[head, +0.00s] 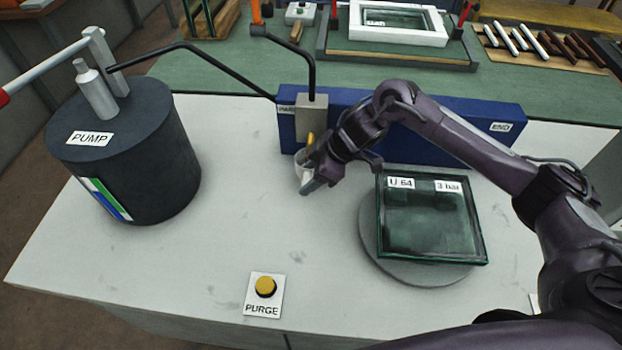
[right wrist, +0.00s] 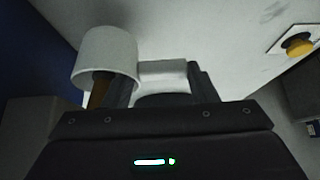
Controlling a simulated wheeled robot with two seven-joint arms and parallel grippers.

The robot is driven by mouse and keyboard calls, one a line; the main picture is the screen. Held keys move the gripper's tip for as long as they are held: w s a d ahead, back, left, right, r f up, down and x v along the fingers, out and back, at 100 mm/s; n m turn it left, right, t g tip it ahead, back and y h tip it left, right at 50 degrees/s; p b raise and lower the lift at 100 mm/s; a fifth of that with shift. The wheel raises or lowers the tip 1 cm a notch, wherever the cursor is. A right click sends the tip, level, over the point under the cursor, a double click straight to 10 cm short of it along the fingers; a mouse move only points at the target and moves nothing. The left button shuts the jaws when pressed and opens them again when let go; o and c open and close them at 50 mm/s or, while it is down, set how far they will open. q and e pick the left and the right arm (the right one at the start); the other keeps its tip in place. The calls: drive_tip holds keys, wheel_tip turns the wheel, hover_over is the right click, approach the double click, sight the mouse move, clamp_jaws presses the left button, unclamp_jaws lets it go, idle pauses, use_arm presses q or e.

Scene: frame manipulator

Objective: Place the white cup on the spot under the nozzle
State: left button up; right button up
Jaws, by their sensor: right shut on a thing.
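The white cup (head: 299,171) is by the front of the blue block, just below the yellow-orange nozzle (head: 310,138). In the right wrist view the cup (right wrist: 106,52) shows with a white handle part (right wrist: 162,73) between the fingers, and the orange-brown nozzle (right wrist: 97,92) overlaps its rim. My right gripper (head: 308,183) is shut on the cup and partly hides it in the head view. The spot under the nozzle is hidden, and I cannot tell whether the cup touches the table. My left gripper is not in view.
A dark pump drum (head: 135,165) stands left; its hose runs to the blue block (head: 455,122). A glass-topped panel (head: 432,222) lies on a grey disc (head: 380,262) at right. A yellow purge button (head: 265,286) sits in front. The white table's middle is clear.

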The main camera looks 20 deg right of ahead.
drive_tip(key=shift+w+d, duration=0.1)
drive_tip(key=shift+w, duration=0.1)
wheel_tip(320, 180, down, 3)
drive_tip(key=shift+p, duration=0.55)
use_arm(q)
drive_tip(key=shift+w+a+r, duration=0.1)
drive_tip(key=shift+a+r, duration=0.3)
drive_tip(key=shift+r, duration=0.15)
use_arm(e)
drive_tip(key=shift+f, duration=0.25)
drive_tip(key=o, duration=1)
drive_tip(key=shift+f, duration=0.1)
drive_tip(key=shift+c, duration=0.2)
